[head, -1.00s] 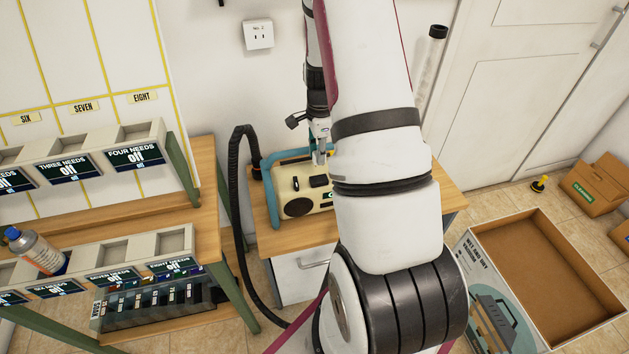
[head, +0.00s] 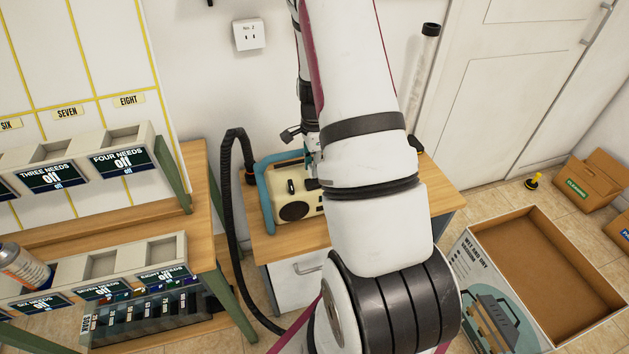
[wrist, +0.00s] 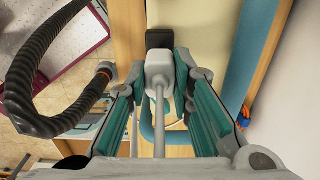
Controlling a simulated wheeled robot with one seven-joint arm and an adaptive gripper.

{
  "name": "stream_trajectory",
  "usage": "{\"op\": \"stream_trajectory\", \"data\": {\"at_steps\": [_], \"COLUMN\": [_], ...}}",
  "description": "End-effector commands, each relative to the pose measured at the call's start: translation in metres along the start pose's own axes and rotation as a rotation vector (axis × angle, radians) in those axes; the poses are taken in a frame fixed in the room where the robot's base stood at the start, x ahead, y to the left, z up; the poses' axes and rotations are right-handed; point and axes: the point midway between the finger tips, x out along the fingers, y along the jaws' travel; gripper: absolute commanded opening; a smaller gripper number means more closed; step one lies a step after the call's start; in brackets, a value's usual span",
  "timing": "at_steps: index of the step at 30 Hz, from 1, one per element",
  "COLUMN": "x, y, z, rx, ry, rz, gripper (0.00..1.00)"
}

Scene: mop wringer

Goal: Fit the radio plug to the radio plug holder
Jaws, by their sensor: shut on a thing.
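My gripper (wrist: 160,85) is shut on a pale grey plug (wrist: 159,68), seen between the teal-sided fingers in the wrist view. A pale cord or stem runs from the plug back towards the camera. A dark block (wrist: 159,38) lies just past the plug; I cannot tell whether it is the holder, or whether the two touch. In the head view my gripper (head: 312,160) is over the right part of the cream radio (head: 310,206) with its blue frame. My arm hides part of the radio, and the plug is not clear there.
The radio stands on a wood-topped cabinet (head: 262,238). A black hose (head: 229,200) loops at its left, also in the wrist view (wrist: 60,60). A wall socket (head: 248,35) is behind. A labelled rack (head: 90,265) stands left; an open box (head: 545,265) lies right.

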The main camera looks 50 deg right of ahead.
Motion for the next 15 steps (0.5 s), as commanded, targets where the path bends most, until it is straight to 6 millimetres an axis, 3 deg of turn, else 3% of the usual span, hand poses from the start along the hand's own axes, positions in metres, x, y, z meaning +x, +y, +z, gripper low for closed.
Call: {"op": "stream_trajectory", "data": {"at_steps": [15], "x": [0.011], "y": [0.0], "z": [0.0], "rx": [0.0], "ry": [0.0], "rz": [0.001], "gripper": [0.0]}}
